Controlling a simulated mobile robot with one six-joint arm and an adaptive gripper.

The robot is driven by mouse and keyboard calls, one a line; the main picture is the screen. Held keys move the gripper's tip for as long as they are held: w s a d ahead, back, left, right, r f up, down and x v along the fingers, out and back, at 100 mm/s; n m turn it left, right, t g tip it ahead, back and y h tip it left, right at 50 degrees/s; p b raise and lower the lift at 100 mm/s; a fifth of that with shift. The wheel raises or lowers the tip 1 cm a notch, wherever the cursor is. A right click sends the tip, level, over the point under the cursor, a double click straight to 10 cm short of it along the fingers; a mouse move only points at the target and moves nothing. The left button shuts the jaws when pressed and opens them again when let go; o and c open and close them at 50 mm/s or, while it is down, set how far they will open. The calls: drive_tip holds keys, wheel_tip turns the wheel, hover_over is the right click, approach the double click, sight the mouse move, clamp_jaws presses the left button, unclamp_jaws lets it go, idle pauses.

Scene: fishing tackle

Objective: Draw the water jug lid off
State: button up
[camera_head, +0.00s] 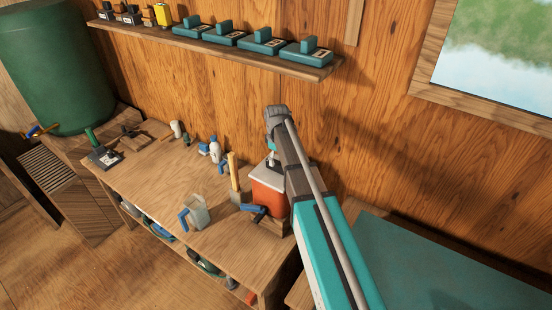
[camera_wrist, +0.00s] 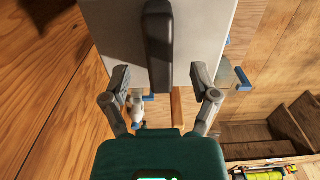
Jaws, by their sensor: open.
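The water jug (camera_head: 268,198) has an orange-red body and stands upright on the workbench, close to the wall. Its pale lid (camera_head: 264,178) sits on top. In the wrist view the lid (camera_wrist: 205,35) fills the upper middle, with a dark bar handle (camera_wrist: 158,45) across it. My gripper (camera_wrist: 159,74) is open and empty above the lid. The near end of the handle shows between its two fingers, with a gap on each side. I cannot tell how far the fingertips are above the handle. In the head view my arm hides much of the gripper.
The workbench (camera_head: 150,185) also holds a grey mug (camera_head: 197,213) with a blue handle, and small bottles (camera_head: 215,152). A wooden post-like item (camera_head: 233,172) stands just left of the jug. A shelf (camera_head: 240,55) with teal boxes runs along the wall above.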

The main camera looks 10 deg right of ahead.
sight(277, 168)
drive_tip(key=shift+f+b, duration=1.15)
drive_tip(key=shift+f, duration=0.3)
clamp_jaws()
